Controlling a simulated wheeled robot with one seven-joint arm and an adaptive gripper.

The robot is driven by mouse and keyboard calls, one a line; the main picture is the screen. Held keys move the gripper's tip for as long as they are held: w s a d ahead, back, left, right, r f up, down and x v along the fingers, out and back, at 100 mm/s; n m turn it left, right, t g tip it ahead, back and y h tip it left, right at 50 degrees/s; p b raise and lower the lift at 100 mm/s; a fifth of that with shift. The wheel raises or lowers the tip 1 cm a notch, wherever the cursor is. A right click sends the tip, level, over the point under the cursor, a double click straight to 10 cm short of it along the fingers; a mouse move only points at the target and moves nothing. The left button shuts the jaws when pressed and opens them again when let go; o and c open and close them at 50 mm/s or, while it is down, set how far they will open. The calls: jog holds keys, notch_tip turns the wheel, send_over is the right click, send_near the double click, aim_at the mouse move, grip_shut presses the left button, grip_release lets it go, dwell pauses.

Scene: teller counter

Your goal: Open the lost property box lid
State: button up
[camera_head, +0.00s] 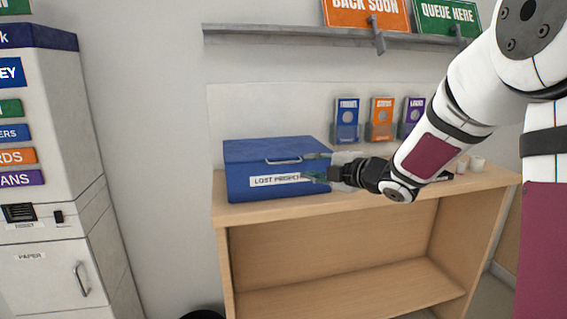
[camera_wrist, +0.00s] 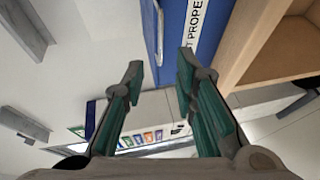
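The lost property box (camera_head: 245,190) is blue, with a white label on its front, and stands on the left part of the wooden counter. Its lid (camera_head: 270,148) is down, and a pale bar handle (camera_head: 284,161) is at the lid's front. My gripper (camera_head: 316,168) reaches in from the right and is in front of the box's right part, close to the handle and label. In the wrist view, my gripper (camera_wrist: 158,70) has its two green-padded fingers apart with nothing between them. The box (camera_wrist: 207,25) and the handle (camera_wrist: 159,30) lie beyond the fingertips. I cannot tell if a finger touches the box.
The wooden counter (camera_head: 350,205) has an open shelf below. Leaflet holders (camera_head: 381,120) stand behind, to the right of the box. A wall shelf (camera_head: 300,36) with signs runs above. A white cabinet (camera_head: 50,180) stands at the left. Small cups (camera_head: 476,163) sit at the counter's right.

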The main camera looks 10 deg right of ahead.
aim_at(286, 162)
jog(key=x, duration=1.1)
jog(key=shift+w+a+f, duration=0.1)
jog(key=shift+w+f, duration=0.1)
jog(key=shift+w, duration=0.15)
grip_shut()
